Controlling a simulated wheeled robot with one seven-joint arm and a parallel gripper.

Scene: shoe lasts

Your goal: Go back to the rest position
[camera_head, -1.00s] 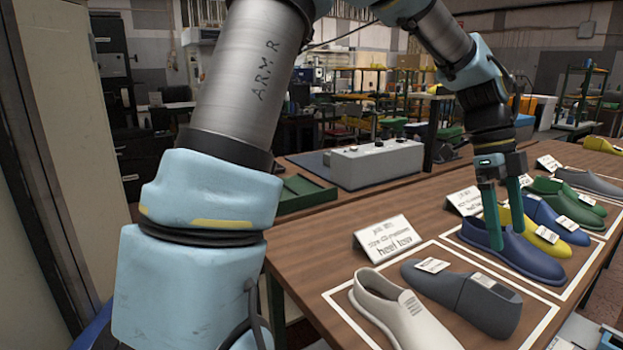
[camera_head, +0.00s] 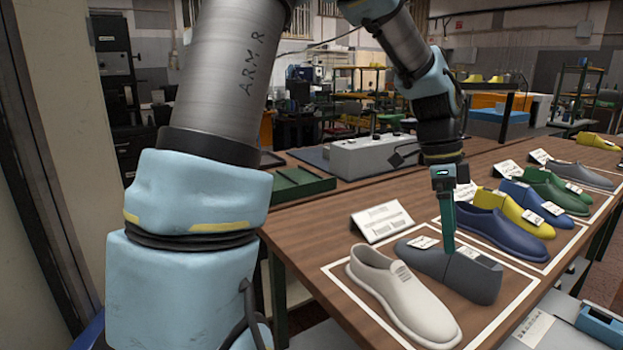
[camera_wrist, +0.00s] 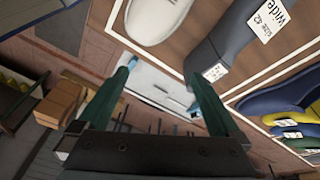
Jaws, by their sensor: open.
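My gripper (camera_head: 447,222) hangs fingers-down in front of the grey shoe last (camera_head: 468,274) in the head view, partly covering it. In the wrist view the two green fingers (camera_wrist: 165,95) are spread wide with nothing between them. The white shoe (camera_head: 400,298) stands left of the grey last inside the same white outline. The blue shoe (camera_head: 500,232) and the yellow last (camera_head: 525,213) stand in the area to the right of my gripper. Whether the fingers touch the grey last cannot be told.
A white sign card (camera_head: 383,220) stands behind the white shoe. Green shoes (camera_head: 555,190) and a grey last (camera_head: 580,175) are farther along the table. A grey control box (camera_head: 368,158) and a green tray (camera_head: 300,184) lie behind. The table's left part is bare.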

